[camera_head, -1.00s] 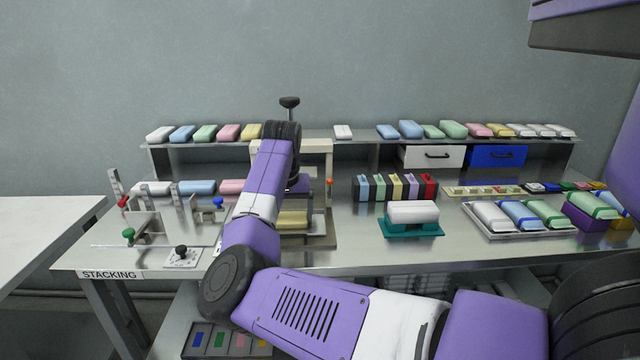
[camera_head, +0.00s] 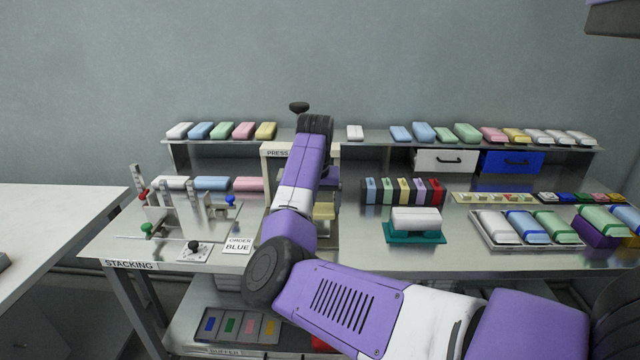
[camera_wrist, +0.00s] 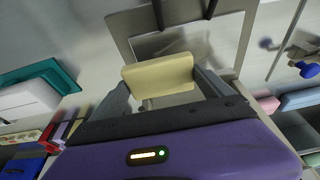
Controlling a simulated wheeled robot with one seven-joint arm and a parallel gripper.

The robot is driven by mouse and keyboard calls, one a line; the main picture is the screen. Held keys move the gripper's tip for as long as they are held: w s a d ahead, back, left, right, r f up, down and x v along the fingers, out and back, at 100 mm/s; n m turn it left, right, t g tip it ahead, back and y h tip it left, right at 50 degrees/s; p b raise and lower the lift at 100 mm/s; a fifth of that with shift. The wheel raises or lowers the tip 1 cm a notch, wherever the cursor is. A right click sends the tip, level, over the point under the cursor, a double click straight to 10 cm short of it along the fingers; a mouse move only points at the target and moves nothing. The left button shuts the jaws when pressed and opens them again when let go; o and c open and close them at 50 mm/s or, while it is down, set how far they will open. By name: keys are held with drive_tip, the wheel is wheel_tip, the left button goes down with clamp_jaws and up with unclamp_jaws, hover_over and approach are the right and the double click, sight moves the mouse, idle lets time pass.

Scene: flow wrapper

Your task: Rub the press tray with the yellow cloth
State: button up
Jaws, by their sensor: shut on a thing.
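The yellow cloth (camera_wrist: 158,76) is a pale yellow, block-like pad in the wrist view. My gripper (camera_wrist: 160,84) is shut on it, with one grey finger at each end. The press tray (camera_wrist: 225,42) is a flat grey metal plate with a raised rim, beyond and below the cloth. I cannot tell whether the cloth touches it. In the head view the yellow cloth (camera_head: 324,211) shows just right of my arm, inside the press (camera_head: 272,172). My arm hides most of the press tray and my gripper there.
A teal stand with a white block (camera_head: 414,217) stands right of the press. A shelf with several coloured packs (camera_head: 376,142) runs behind. Bare bench top lies in front of the teal stand.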

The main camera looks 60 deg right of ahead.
drive_tip(key=shift+r+p, duration=2)
drive_tip(key=shift+r, duration=0.35)
drive_tip(key=shift+w+a, duration=0.1)
drive_tip(key=shift+a, duration=0.05)
